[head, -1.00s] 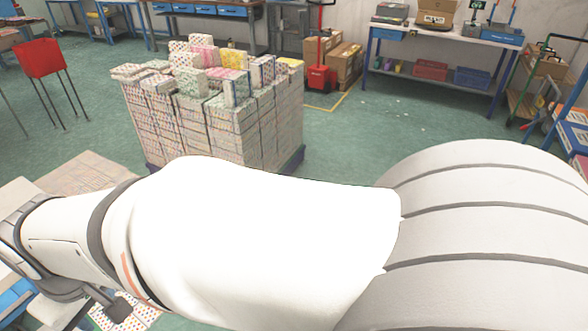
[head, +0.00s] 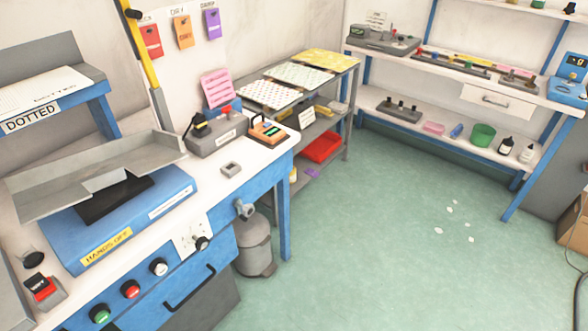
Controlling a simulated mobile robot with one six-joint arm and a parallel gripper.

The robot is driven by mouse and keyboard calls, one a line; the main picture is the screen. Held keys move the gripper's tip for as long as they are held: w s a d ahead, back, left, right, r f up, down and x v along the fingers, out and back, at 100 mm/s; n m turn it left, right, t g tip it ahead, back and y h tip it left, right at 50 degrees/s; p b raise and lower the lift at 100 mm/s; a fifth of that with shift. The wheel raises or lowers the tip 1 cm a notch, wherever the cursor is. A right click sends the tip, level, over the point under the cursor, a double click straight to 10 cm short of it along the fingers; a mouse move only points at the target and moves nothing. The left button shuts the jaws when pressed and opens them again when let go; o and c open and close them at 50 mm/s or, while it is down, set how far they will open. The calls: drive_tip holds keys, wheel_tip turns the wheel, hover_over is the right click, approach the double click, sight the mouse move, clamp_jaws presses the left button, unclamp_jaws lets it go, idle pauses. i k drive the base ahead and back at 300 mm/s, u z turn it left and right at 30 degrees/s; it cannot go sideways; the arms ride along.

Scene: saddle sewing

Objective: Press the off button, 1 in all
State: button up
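A blue workbench (head: 262,190) at the left carries a blue machine (head: 160,215) with a yellow label reading "HANDS OFF" and a grey metal tray over it. On the bench's blue front panel are a green button (head: 99,314), a red button (head: 130,289), a white button (head: 158,267) and a black knob (head: 201,243). A red switch in a grey box (head: 42,288) stands on the bench top at far left. I cannot read which control is the off button. My gripper and arm are not in view.
A grey shelf rack (head: 345,85) with patterned sheets stands behind the bench. A white table with blue legs (head: 450,120) is at back right. A grey canister (head: 255,245) stands by the bench. The green floor (head: 390,230) is clear, apart from small white scraps.

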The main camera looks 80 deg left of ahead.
sight(134, 292)
drive_tip(key=u, duration=1.65)
drive_tip(key=k, duration=0.15)
drive_tip(key=u, duration=2.5)
drive_tip(key=k, duration=0.9)
drive_tip(key=z, duration=0.2)
drive_tip(key=i, duration=0.9)
drive_tip(key=u, duration=0.05)
